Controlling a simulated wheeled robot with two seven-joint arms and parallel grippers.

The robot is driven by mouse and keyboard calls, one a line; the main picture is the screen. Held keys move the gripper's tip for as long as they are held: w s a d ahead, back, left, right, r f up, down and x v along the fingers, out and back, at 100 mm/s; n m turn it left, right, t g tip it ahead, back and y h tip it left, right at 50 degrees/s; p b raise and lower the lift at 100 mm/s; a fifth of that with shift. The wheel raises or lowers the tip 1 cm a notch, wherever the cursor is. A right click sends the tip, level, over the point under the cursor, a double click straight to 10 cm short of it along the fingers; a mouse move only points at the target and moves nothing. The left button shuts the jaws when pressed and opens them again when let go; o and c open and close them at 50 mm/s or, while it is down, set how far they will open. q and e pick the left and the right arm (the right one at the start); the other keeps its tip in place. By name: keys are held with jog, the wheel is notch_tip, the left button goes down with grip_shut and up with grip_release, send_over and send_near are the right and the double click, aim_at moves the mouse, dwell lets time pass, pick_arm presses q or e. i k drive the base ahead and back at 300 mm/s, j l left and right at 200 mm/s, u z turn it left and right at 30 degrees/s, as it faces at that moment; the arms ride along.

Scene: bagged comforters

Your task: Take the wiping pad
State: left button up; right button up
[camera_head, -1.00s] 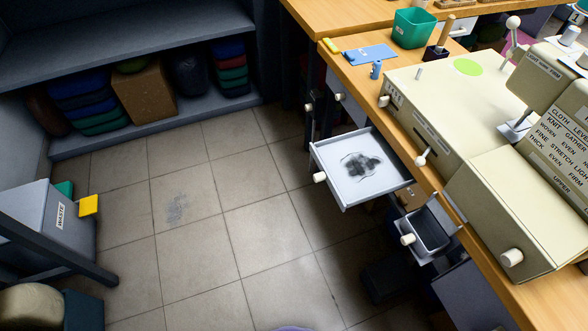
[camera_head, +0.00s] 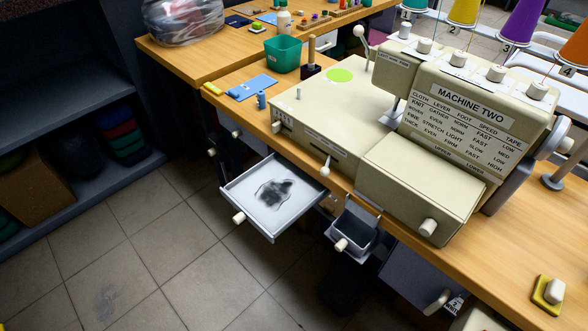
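A small yellow block with a white top (camera_head: 547,293) lies on the wooden table at the lower right and looks like the wiping pad. A flat blue sheet (camera_head: 252,88) lies on the table left of the green box; I cannot tell its material. Neither of my grippers is in view.
A cream sewing machine labelled MACHINE TWO (camera_head: 430,140) stands on the wooden table (camera_head: 400,280). An open white tray (camera_head: 240,196) with a dark smudge and a small grey bin (camera_head: 353,235) stick out below the table edge.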

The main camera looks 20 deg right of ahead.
aim_at(549, 293)
jog(key=l+z, duration=0.15)
jog(key=z, duration=2.35)
jog(key=l+u, duration=0.25)
jog(key=l, duration=0.6)
